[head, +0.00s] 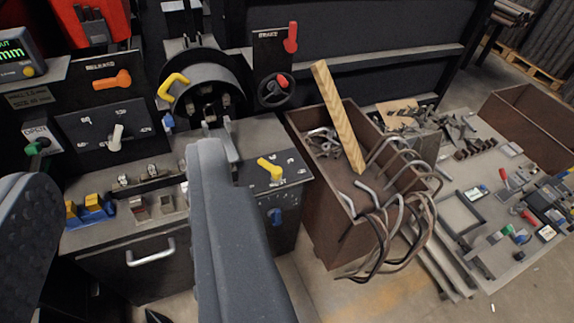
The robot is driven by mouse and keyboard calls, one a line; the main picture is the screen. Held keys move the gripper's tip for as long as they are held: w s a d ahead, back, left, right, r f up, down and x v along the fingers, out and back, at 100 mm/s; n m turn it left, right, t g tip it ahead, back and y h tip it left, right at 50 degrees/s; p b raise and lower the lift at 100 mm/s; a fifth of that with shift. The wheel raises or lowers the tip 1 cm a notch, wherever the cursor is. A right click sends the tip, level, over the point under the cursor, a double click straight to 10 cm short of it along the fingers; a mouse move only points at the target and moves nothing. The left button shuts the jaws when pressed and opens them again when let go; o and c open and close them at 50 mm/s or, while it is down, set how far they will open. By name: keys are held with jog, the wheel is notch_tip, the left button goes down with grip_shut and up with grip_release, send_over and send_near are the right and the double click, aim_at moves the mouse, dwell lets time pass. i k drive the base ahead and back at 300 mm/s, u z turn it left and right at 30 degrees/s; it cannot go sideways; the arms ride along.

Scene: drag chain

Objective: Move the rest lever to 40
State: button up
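No label that I can read says "rest", so I cannot tell for certain which lever it is. A white lever (116,137) stands on a dark dial plate (75,126) with small numbers around it, at the left. It points up, slightly right. A yellow lever (270,168) lies on a dark plate with small marks, right of my gripper's right finger. It points up-left. My gripper (120,170) is open, its two dark fingers wide apart in the foreground with nothing between them. The right finger hides part of the machine top.
An orange lever (112,80) sits above the white one. A red lever (291,37) and a red-knobbed handwheel (276,90) are at the back. A curved yellow handle (172,85) is on the round housing. A brown bin (318,193) with bent rods and a wooden stick stands right.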

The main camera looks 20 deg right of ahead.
aim_at(276, 171)
jog(key=z, duration=0.25)
jog(key=i, duration=1.05)
jog(key=z, duration=0.15)
